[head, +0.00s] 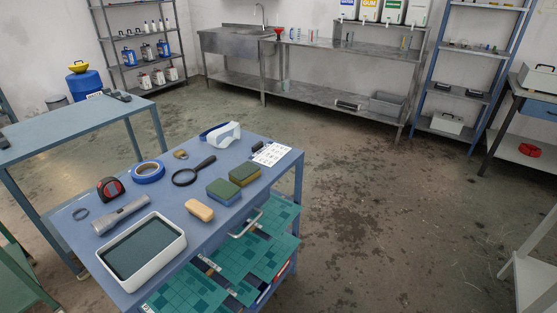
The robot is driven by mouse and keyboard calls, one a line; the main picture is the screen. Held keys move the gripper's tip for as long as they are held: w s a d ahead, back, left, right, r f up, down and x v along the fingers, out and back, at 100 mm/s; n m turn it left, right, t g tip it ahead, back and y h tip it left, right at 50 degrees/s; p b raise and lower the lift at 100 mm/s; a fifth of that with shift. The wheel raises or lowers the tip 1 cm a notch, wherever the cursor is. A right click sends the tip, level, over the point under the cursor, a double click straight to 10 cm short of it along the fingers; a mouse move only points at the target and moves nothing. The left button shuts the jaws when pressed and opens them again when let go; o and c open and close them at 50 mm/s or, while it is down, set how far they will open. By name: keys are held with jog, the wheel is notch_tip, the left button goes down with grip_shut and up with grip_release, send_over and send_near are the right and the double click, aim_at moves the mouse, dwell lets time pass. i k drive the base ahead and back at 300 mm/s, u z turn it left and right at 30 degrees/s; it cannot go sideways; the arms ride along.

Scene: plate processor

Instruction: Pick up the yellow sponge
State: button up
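Two block sponges with dark green tops lie side by side on the blue table (77,229). The rear one, the yellow sponge (244,175), shows yellowish sides below its green top. The front one, a blue sponge (223,192), has blue sides and lies just to the left and nearer. A plain tan-orange rounded block (200,210) lies nearer still, close to the table's right edge. My gripper is not in view.
Around the sponges lie a magnifying glass (187,177), blue tape (148,172), a tape measure (110,188), a flashlight (121,214), goggles (222,136) and a white tray (141,250). Teal plates (245,250) stick out below. Floor to the right is clear.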

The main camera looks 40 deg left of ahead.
aim_at(244, 174)
jog(key=u, duration=0.25)
jog(key=i, duration=1.05)
jog(key=u, duration=1.15)
jog(key=i, duration=1.05)
jog(key=u, duration=0.75)
jog(key=k, duration=0.95)
jog(key=u, duration=0.2)
jog(key=i, duration=0.95)
jog(key=z, duration=0.1)
